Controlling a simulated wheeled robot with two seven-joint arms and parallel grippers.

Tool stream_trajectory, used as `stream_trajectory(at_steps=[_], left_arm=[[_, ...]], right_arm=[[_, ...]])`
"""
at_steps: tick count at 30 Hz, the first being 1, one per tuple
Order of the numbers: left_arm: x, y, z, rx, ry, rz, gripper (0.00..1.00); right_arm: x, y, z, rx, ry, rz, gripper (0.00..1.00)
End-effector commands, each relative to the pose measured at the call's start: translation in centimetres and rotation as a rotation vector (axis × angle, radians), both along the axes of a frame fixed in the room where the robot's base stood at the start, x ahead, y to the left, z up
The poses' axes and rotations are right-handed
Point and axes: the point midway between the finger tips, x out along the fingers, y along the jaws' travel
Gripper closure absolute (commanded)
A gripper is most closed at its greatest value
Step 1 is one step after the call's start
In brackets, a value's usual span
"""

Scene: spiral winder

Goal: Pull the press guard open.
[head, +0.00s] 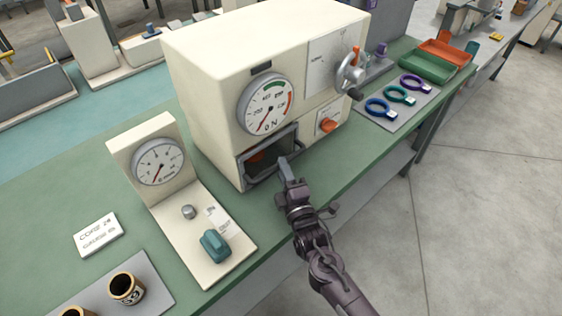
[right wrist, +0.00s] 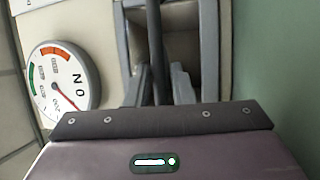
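The press guard (head: 270,172) is a dark grey frame across the opening low on the front of the cream press (head: 215,75). It also shows in the right wrist view, where its dark bar (right wrist: 154,35) runs down between my fingers. My right gripper (head: 284,164) is at the guard's right part, in front of the opening. In the right wrist view its fingers (right wrist: 160,82) stand close on either side of the bar and look shut on it; exact contact is hard to see. The inside of the opening is dark. My left gripper is not in view.
A gauge stand (head: 160,165) with a teal block (head: 215,245) stands left of the press. Colored rings (head: 400,95) lie on a mat at right. The floor in front is clear.

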Motion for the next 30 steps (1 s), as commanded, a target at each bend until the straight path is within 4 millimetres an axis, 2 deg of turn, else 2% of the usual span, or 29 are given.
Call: stream_trajectory(at_steps=[6,14,20,30], left_arm=[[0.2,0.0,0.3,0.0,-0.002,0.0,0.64],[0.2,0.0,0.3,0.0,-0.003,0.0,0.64],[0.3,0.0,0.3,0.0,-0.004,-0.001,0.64],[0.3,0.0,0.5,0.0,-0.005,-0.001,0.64]], right_arm=[[1.6,0.5,0.3,0.0,0.0,0.0,0.79],[1.7,0.5,0.3,0.0,0.0,0.0,0.79],[1.6,0.5,0.3,0.0,0.0,0.001,1.0],[1.4,0.3,0.3,-0.002,0.002,0.001,1.0]])
